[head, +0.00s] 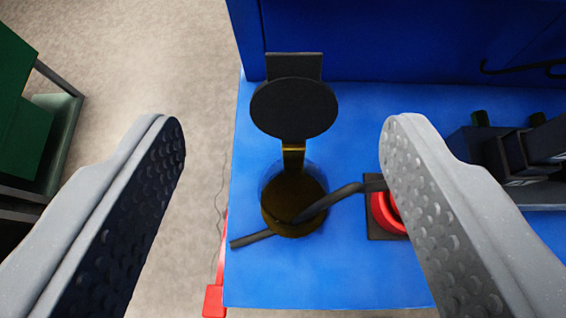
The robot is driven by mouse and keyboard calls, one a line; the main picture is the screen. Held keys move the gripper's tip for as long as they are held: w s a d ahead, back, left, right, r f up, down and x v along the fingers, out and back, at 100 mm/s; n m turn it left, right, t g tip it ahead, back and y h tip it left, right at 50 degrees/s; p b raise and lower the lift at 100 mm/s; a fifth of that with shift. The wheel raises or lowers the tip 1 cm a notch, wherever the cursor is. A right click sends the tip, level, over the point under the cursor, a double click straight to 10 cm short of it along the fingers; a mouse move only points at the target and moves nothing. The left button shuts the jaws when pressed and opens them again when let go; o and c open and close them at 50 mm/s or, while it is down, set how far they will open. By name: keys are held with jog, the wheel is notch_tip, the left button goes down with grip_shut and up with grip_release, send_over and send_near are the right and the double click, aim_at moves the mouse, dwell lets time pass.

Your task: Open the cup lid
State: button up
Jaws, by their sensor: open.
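A clear cup (293,205) with an amber-brown lower part stands on the blue worktop, left of centre. A round black lid (293,108) shows just behind it, in front of a dark rectangular block (294,66). A yellow strip (293,157) runs between lid and cup. The lid does not cover the cup in this view, and the cup's inside looks visible. A dark bent bar (322,202) crosses the cup; whether it touches is unclear. My gripper (282,130) is open and empty, its fingers wide apart on either side of lid and cup, touching neither.
A red ring-shaped part (384,212) on a dark base is right of the cup, partly behind my right finger. Dark machinery (525,150) stands farther right. A blue wall (400,45) closes the back. Open floor (170,60) lies left, with a green structure (25,120) beyond.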

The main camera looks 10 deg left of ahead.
jog(key=shift+b+v, duration=0.35)
jog(key=shift+v, duration=1.5)
